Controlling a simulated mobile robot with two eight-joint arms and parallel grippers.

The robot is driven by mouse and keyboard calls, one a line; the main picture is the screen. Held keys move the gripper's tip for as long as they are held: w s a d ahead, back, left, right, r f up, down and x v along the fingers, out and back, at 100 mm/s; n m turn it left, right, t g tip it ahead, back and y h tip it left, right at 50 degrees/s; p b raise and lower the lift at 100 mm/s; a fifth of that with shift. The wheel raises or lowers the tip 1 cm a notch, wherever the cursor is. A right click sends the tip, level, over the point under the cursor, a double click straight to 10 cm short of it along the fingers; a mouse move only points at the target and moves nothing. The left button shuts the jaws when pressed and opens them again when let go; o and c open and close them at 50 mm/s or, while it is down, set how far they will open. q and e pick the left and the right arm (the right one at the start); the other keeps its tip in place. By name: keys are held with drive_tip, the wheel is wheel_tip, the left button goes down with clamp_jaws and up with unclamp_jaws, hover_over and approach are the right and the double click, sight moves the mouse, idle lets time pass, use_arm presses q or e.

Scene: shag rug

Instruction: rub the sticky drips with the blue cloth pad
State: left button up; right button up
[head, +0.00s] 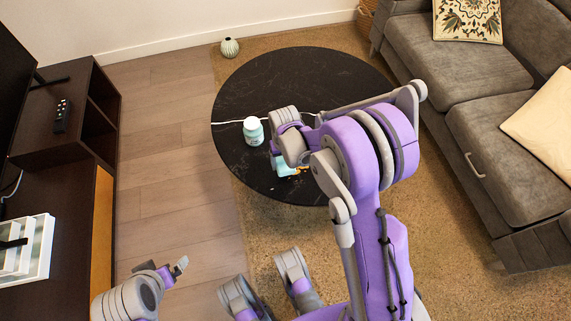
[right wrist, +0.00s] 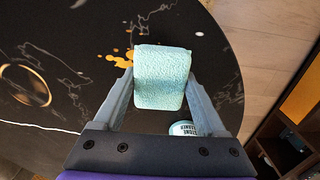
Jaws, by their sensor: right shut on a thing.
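The light blue cloth pad (right wrist: 161,80) is between the two fingers of my right gripper (right wrist: 160,98), which is shut on it. In the head view the pad (head: 285,169) shows just below my right gripper, over the near part of the round black table (head: 330,75). Orange-yellow sticky drips (right wrist: 122,57) lie on the table beside the pad's upper left corner in the right wrist view, with small specks around them. Whether the pad touches the table or covers more drips I cannot tell. My left gripper (head: 176,268) is low at the left, away from the table; its opening is unclear.
A pale blue-white jar (head: 253,131) stands on the table close to the left of my right gripper; its lid (right wrist: 185,129) shows near a finger. A grey sofa (head: 470,90) is at the right, a dark cabinet (head: 88,130) at the left. A small vase (head: 230,47) stands behind the table.

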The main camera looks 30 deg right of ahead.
drive_tip(key=shift+r+p, duration=0.65)
drive_tip(key=shift+r, duration=0.75)
